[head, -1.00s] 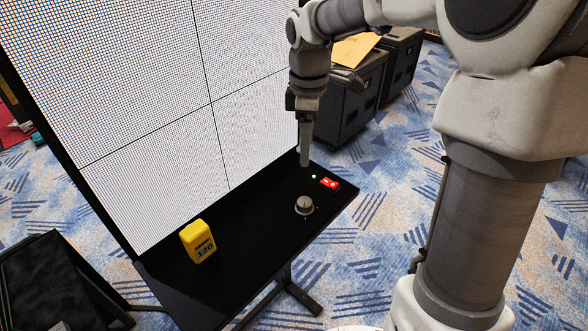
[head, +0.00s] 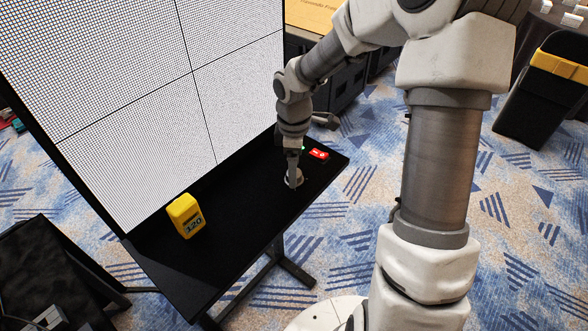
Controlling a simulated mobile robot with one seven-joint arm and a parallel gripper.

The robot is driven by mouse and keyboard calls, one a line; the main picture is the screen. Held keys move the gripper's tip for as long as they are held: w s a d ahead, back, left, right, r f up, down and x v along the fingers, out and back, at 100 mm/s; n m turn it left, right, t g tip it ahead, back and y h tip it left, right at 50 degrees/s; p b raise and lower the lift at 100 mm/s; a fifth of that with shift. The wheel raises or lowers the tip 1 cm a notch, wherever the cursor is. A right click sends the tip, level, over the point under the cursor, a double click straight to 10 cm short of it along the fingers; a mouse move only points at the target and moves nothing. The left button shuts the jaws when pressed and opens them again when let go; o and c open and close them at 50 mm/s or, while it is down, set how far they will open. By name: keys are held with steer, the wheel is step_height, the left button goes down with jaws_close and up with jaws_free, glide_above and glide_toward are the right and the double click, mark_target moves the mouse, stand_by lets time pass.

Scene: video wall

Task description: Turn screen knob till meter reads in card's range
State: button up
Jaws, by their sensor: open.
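The knob (head: 298,180) is a small pale round dial on the black shelf below the video wall (head: 150,80). My gripper (head: 292,183) points down at the knob from above and partly covers it. It is open; whether its fingers touch the knob I cannot tell. A red lit switch (head: 318,154) sits just behind and right of the knob, with a small green light (head: 304,148) beside it. A yellow meter-like block (head: 186,215) with dark digits, seemingly 120, stands upright on the left part of the shelf. No separate card is plain to see.
The black shelf (head: 240,215) is bare between the yellow block and the knob. Dark cases (head: 340,85) stand behind it at the right. A dark chair-like item with a yellow band (head: 560,67) is at far right. Patterned carpet surrounds the stand.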

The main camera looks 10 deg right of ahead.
steer(key=shift+f, duration=0.35)
jaws_close()
stand_by(0.4)
